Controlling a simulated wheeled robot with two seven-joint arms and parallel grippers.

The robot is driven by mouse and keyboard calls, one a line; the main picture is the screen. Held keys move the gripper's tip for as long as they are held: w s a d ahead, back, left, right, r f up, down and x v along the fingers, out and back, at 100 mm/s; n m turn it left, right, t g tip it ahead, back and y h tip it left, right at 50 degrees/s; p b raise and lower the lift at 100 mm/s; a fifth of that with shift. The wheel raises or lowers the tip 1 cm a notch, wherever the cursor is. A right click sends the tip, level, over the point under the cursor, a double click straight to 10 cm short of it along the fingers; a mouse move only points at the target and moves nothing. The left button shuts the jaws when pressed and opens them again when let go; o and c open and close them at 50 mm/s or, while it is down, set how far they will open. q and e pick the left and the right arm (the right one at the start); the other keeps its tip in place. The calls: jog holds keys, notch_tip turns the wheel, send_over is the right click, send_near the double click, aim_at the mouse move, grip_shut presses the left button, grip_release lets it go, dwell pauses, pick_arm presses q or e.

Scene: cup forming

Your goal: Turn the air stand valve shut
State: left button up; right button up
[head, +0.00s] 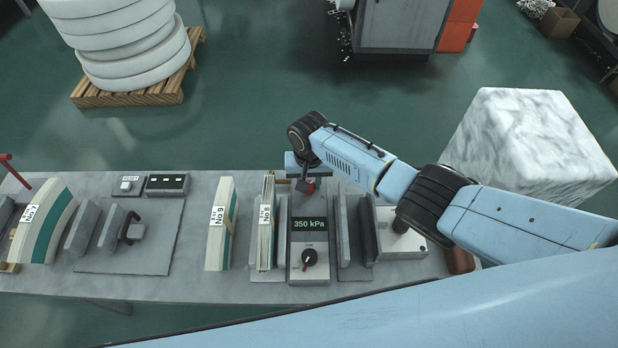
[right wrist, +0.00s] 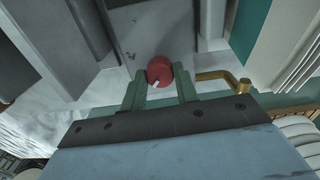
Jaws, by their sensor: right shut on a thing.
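The air stand (head: 295,227) is a grey upright box on the bench, its display reading 350 kPa. A black dial with a red mark (head: 309,258) sits low on its face. A red valve knob (head: 311,188) shows at its far end, partly hidden by my right gripper (head: 305,184). In the right wrist view the round red knob with a white mark (right wrist: 160,71) sits between the two green fingers of the right gripper (right wrist: 160,88), which is shut on it. A brass pipe (right wrist: 225,78) bends beside it. My left gripper is not in view.
Bundles labelled No 8 (head: 265,222) and No 9 (head: 221,222) stand left of the air stand. Grey plates (head: 368,228) and a light box (head: 398,238) stand to its right. A bundle labelled No 7 (head: 45,225) and a reset button (head: 126,186) are further left.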

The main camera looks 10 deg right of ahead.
jog(key=n, duration=0.4)
jog(key=shift+n+p, duration=0.3)
jog(key=shift+p, duration=0.05)
jog(key=shift+n, duration=1.9)
jog(key=o, duration=1)
jog(key=shift+r+p, duration=0.4)
jog(key=shift+r, duration=0.1)
jog(key=shift+r+p, duration=1.05)
jog(key=shift+r, duration=5.15)
